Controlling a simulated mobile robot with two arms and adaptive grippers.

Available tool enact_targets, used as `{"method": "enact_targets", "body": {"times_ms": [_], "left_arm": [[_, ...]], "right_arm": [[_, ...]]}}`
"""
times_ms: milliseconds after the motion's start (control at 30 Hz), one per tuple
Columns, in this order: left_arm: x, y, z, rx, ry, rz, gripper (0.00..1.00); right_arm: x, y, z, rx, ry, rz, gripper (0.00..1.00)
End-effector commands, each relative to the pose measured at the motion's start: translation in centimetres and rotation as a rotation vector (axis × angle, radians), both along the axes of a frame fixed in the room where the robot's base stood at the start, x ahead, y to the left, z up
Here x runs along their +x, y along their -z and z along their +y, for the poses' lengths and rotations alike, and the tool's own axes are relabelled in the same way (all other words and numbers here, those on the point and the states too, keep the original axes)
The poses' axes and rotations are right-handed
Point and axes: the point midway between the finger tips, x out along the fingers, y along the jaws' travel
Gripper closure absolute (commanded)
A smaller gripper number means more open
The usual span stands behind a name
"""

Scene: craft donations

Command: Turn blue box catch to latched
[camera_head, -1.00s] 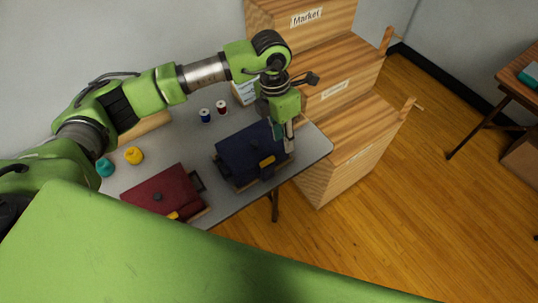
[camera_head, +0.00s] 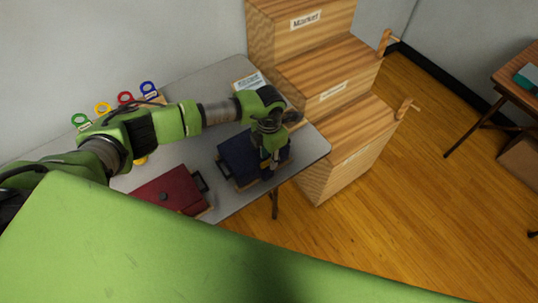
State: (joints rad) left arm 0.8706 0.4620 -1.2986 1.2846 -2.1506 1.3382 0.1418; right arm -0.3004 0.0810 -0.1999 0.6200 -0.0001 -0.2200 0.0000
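The blue box (camera_head: 237,158) lies on the grey table, right of the red box, with a dark handle on its left side. My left gripper (camera_head: 268,174) points down at the front edge of the blue box, over the spot where its yellow catch sits. The catch is hidden behind the gripper, so its position cannot be seen. Whether the fingers touch it or are open or shut is too small to tell. My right gripper is out of view.
A red box (camera_head: 172,191) lies left of the blue box on the grey table (camera_head: 228,203). Colored rings, including a blue one (camera_head: 148,88), stand along the back. Stepped wooden crates (camera_head: 345,135) stand close on the right. Open floor lies beyond.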

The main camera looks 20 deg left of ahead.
Motion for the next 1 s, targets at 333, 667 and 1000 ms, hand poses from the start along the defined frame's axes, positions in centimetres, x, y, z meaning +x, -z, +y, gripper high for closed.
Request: {"method": "enact_targets", "body": {"times_ms": [333,667,1000], "left_arm": [[0.0,0.6,0.0,0.000,0.001,-0.001,0.72],[0.0,0.6,0.0,0.000,0.001,-0.001,1.00],[0.0,0.9,0.0,0.001,0.079,-0.002,1.00]], "right_arm": [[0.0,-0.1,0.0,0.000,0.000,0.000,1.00],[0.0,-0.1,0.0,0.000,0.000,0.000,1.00],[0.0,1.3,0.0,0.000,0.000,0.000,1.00]]}}
